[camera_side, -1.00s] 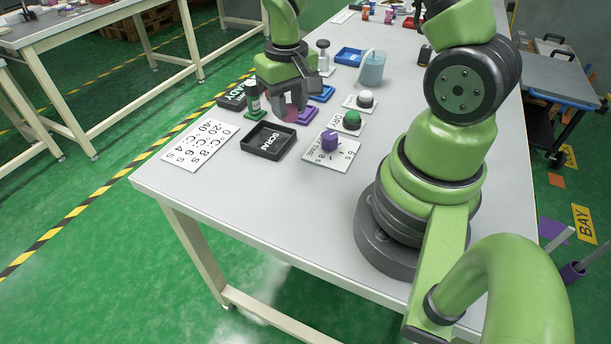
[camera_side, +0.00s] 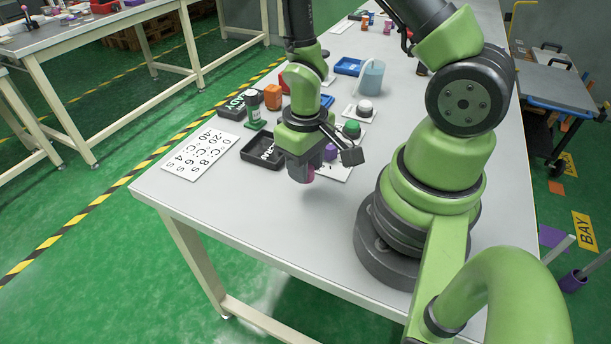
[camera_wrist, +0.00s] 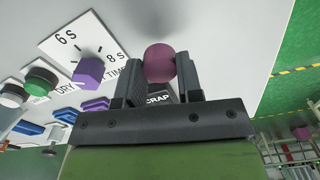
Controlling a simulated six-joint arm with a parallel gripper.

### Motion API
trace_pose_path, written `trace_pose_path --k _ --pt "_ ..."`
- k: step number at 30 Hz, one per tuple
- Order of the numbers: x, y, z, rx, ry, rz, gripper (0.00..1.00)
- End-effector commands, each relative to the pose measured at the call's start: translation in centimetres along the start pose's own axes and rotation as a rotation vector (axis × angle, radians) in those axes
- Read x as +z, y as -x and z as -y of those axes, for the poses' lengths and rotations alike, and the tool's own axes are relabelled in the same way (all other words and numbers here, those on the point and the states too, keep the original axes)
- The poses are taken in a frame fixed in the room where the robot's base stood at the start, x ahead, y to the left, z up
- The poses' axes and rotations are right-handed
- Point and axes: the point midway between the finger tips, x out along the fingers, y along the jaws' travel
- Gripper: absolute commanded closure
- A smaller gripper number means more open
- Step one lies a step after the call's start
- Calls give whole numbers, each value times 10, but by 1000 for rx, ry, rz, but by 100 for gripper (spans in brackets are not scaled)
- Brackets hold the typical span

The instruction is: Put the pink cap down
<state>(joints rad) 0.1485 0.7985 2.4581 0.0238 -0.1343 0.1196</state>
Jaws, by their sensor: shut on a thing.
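My gripper (camera_side: 304,172) is shut on the pink cap (camera_side: 308,176) and holds it near the front of the white table (camera_side: 240,205). In the wrist view the round pink cap (camera_wrist: 159,62) sits between the two dark fingers of my gripper (camera_wrist: 159,72). In the side view the gripper hides most of the cap, and I cannot tell whether it touches the table.
The black scrap tray (camera_side: 262,152) is just left of my gripper. The purple dial knob (camera_wrist: 88,70) is close to my gripper. The table's front edge is bare.

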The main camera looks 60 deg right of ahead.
Motion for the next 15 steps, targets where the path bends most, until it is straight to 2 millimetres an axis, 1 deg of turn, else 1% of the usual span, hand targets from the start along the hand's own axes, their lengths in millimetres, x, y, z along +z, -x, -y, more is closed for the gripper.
trace_pose_path --k 3,7,10,15 --pt "1 -16 0 0 -1 6 81" --pt "1 -29 0 0 -1 4 81" --pt "1 -33 0 0 -1 2 81" --pt "0 -33 0 0 -1 1 81"
